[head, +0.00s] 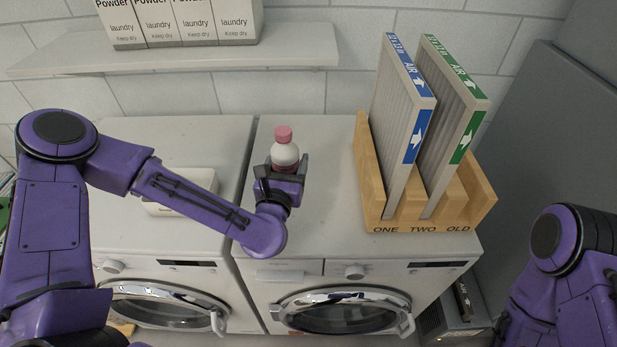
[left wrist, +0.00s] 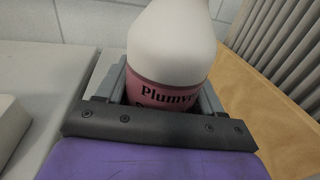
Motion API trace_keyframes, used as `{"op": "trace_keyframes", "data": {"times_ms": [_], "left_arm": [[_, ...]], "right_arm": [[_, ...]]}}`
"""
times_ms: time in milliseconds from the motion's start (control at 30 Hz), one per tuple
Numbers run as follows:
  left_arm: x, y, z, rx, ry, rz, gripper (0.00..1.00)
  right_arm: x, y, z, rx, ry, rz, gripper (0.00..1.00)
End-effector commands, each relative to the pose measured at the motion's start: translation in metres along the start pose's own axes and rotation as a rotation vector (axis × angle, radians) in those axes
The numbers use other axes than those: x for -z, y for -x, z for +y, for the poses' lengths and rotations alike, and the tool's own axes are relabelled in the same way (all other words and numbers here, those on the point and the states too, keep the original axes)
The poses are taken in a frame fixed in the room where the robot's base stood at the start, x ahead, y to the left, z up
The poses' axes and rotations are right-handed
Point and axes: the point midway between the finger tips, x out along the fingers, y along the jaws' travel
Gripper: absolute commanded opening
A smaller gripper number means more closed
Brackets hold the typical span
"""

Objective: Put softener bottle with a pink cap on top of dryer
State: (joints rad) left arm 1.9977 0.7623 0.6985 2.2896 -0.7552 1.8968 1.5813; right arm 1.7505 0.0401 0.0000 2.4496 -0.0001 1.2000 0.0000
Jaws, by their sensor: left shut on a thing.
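The softener bottle (head: 285,154) is white with a pink cap and a pink label band, and it stands upright over the right machine (head: 330,225). The left wrist view shows the bottle (left wrist: 172,45) between the fingers, with part of its label readable. My left gripper (head: 279,178) is shut on the bottle's lower part. The gripper hides the bottle's base, so I cannot tell whether it touches the top. Two front-loading machines stand side by side; which is the dryer is not marked legibly. My right gripper is outside both views; only the right arm shows.
A wooden rack (head: 375,188) with two air filters (head: 403,110) stands right of the bottle on the same machine. A white tray (head: 180,190) sits on the left machine (head: 125,228), behind my left arm. A wall shelf (head: 290,55) holds laundry powder boxes (head: 180,22).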

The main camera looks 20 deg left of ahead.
Motion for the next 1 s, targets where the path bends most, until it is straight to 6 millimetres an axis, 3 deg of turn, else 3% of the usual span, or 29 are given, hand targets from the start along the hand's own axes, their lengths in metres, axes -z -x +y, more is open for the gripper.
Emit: {"op": "trace_keyframes", "data": {"times_ms": [33, 200, 433, 600, 967, 1000], "left_arm": [[0.001, -0.01, -0.008, 0.002, -0.005, 0.002, 0.32], [0.039, -0.036, -0.024, 0.001, -0.002, 0.003, 0.32], [0.067, -0.054, -0.035, 0.0, -0.001, 0.002, 0.32], [0.091, -0.053, -0.034, 0.0, -0.001, 0.001, 0.32], [0.099, -0.054, -0.033, -0.001, 0.0, -0.001, 0.32], [0.098, -0.054, -0.033, -0.001, 0.0, -0.001, 0.77]], "right_arm": [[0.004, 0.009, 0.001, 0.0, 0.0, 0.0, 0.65], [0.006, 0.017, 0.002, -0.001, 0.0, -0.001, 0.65], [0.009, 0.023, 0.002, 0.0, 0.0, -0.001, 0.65], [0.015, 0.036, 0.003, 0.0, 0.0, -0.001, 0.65], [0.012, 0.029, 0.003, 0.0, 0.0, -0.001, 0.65], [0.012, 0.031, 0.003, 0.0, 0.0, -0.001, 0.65]]}}
